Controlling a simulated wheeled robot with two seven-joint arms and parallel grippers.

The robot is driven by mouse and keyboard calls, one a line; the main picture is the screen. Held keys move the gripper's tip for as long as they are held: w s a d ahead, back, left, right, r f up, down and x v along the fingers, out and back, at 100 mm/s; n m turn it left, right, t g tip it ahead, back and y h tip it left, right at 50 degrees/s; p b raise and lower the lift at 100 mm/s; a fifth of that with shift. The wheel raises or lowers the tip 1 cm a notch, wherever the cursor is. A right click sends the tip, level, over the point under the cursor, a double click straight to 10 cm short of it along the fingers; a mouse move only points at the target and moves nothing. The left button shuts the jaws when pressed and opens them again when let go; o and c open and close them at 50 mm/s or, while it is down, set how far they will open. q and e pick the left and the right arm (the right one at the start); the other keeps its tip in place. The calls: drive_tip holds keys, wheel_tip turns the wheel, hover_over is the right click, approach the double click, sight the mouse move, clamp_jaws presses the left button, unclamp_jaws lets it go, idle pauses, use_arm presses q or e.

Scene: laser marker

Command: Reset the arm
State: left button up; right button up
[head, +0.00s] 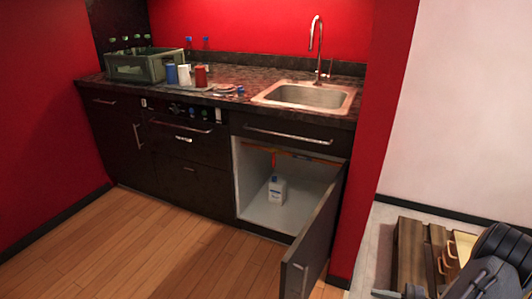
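Part of my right arm (494,262) shows as dark rounded links in the lower right corner of the head view. No gripper fingers can be made out there, and the arm runs out of the frame. My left arm and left gripper are not in the view. What either gripper holds is hidden.
A dark cabinet door (314,241) stands open below the sink (307,96), with a white bottle (277,190) inside. A green crate (141,66) and cups stand on the counter. Wooden furniture (412,255) is beside my arm. The floor (150,245) at front left is clear.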

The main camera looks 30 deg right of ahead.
drive_tip(key=w+a+r+n+g, duration=0.5)
drive_tip(key=a+r+n+g, duration=0.35)
drive_tip(key=a, duration=0.35)
drive_tip(key=s+a+r+n+t+h, duration=0.1)
drive_tip(key=s+a+r+n+h, duration=0.25)
drive_tip(key=a+n, duration=0.4)
drive_tip(key=s+a+r+n+h, duration=0.35)
drive_tip(key=a+n+h, duration=0.2)
drive_tip(key=n, duration=0.35)
wheel_tip(320, 180, up, 18)
drive_tip(key=p, duration=1.7)
drive_tip(key=shift+w+a+y, duration=0.2)
drive_tip(key=shift+w+y, duration=0.05)
drive_tip(key=shift+y, duration=0.15)
